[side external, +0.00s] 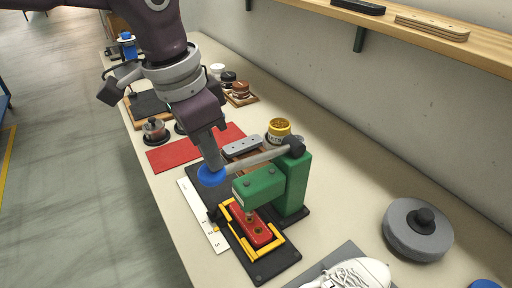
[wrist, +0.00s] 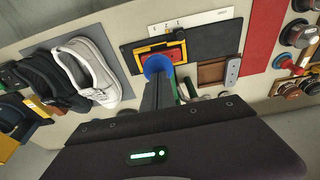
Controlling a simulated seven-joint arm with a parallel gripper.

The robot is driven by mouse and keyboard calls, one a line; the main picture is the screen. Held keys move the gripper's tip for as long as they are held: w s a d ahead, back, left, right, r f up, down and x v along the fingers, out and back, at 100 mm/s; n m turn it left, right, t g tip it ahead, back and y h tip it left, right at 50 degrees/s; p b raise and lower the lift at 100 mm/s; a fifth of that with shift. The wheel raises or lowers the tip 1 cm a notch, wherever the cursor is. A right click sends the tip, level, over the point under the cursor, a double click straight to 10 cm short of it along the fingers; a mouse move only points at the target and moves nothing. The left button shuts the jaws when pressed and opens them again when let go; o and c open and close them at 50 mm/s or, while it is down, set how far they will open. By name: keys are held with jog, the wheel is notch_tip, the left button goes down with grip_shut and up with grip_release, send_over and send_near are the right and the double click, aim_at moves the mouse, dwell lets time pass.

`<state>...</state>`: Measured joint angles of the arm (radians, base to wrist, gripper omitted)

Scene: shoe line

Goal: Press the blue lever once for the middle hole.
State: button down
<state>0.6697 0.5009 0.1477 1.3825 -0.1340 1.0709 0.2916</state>
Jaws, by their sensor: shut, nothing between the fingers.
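The green press (side external: 291,190) stands on a black base plate on the bench. Its grey lever arm runs from the pivot to a blue lever knob (side external: 211,176), which also shows in the wrist view (wrist: 157,66). My gripper (side external: 213,163) is shut and empty, with its fingertips right at the top of the blue knob; whether they touch it I cannot tell. A red strip (side external: 246,222) with holes lies in the yellow frame (side external: 272,246) under the press head. The press head hides part of the strip, and the middle hole is hard to make out.
A white ruler strip (side external: 203,216) lies left of the press. A red mat (side external: 165,155), a grey bar (side external: 243,146) and a yellow tin (side external: 279,128) are behind it.

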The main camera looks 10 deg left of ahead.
notch_tip(320, 180, up, 9)
jog(key=shift+f, duration=0.15)
dwell(0.4)
dwell(0.4)
jog(key=s+a+r+n+t, duration=0.1)
jog(key=s+a+r+n, duration=0.15)
jog(key=a, duration=0.55)
jog(key=s+a+r+n+t, duration=0.15)
jog(key=s+a, duration=0.25)
jog(key=a, duration=0.4)
jog(key=s+a+f+n, duration=0.2)
jog(key=s+a+f, duration=0.2)
jog(key=s, duration=0.3)
jog(key=s+a+f+n+t+y, duration=0.1)
jog(key=s+a+f+n, duration=0.2)
jog(key=s+a+f, duration=0.2)
jog(key=s+a, duration=0.1)
jog(key=s, duration=0.2)
jog(key=shift+s+f+y, duration=0.2)
jog(key=shift+y, duration=0.1)
